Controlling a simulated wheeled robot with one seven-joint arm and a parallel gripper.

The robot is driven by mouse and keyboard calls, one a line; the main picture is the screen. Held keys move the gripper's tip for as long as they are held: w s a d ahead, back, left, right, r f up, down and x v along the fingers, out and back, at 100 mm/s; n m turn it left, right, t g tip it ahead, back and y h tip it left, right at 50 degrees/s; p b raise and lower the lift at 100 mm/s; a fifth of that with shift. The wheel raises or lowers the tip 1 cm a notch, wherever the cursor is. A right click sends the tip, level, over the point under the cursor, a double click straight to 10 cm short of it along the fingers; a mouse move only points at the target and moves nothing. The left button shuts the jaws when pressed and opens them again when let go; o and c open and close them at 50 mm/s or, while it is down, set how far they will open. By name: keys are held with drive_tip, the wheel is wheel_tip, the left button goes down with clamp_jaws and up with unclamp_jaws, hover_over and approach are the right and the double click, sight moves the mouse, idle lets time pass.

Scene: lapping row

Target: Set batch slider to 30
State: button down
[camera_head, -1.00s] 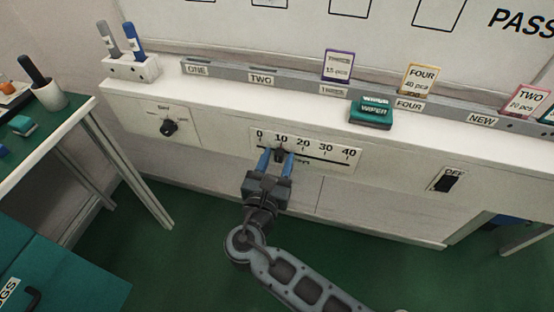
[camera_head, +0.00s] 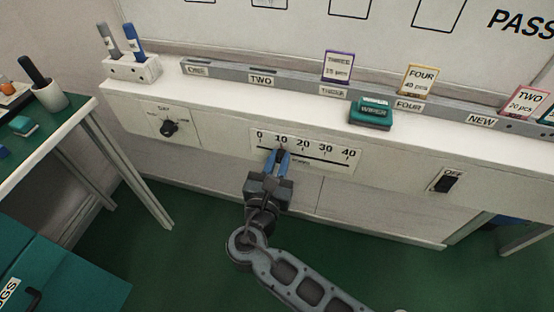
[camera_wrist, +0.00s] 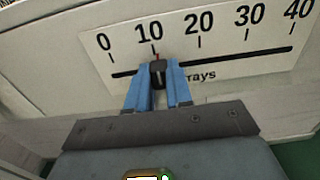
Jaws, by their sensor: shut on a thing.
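The batch slider's scale plate (camera_head: 318,150) on the front panel is marked 0, 10, 20, 30, 40, and it also shows in the wrist view (camera_wrist: 225,68). A dark slot line runs under the numbers. The slider's dark knob (camera_wrist: 158,72) stands at about the 10 mark, with a small red pointer just above it. My gripper (camera_head: 278,158) has blue fingers closed on the knob from both sides. In the wrist view the fingers (camera_wrist: 158,85) flank the knob. The lower label is partly hidden behind them; "rays" is readable.
A rotary dial (camera_head: 169,128) is on the panel to the left, and a black OFF switch (camera_head: 446,181) is to the right. A green wiper (camera_head: 371,114) and several cards in a grey rail stand on the ledge above. The slot right of the knob is clear.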

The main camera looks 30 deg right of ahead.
sight(323, 160)
drive_tip(key=s+d+p, duration=0.4)
drive_tip(key=s+d, duration=0.2)
drive_tip(key=shift+s+d+r, duration=0.1)
drive_tip(key=shift+s+d, duration=0.35)
drive_tip(key=c, duration=1)
unclamp_jaws()
drive_tip(key=v, duration=0.7)
drive_tip(key=shift+s+a, duration=0.3)
drive_tip(key=shift+a, duration=0.05)
